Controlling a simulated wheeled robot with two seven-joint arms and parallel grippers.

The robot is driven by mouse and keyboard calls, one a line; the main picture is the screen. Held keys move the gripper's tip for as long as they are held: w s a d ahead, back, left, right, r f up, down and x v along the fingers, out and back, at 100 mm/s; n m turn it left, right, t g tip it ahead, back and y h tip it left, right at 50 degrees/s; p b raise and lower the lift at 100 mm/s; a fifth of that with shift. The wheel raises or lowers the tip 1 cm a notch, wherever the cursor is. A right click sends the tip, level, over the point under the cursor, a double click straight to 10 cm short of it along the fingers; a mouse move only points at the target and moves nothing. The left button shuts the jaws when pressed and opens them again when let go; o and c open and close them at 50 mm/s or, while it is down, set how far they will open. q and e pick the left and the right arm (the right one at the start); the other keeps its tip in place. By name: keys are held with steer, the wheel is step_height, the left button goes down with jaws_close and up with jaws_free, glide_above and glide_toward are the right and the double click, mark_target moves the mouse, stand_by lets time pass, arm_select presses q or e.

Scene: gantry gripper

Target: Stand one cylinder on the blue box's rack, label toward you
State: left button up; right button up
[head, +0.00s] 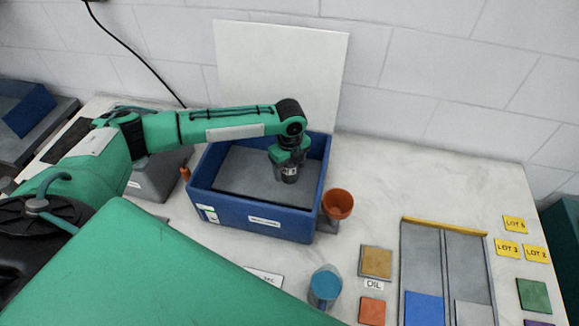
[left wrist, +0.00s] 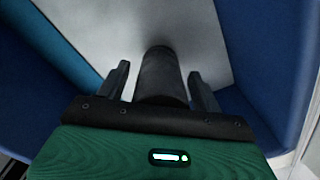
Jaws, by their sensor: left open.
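The blue box (head: 262,218) stands on the table below a white board, with a grey panel (head: 245,172) inside it. My left arm reaches over the box, and its gripper (head: 287,176) points down inside, near the right end. In the left wrist view the left gripper (left wrist: 159,80) is open, one finger on each side of a dark grey cylinder (left wrist: 160,70). Contact with the fingers cannot be told. The cylinder's label does not show there. The blue walls (left wrist: 262,50) rise on both sides. My right gripper is not in view.
An orange cup (head: 337,204) stands close to the box's right side. A blue-topped container (head: 325,284) is nearer the front. A grey tray (head: 420,255) with a yellow back edge and several coloured tiles lie at right.

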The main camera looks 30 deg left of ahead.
arm_select(q)
step_height(320, 180, up, 11)
steer(key=b, duration=0.2)
steer(key=shift+r+b, duration=0.2)
steer(key=shift+b, duration=0.1)
steer(key=shift+r, duration=0.35)
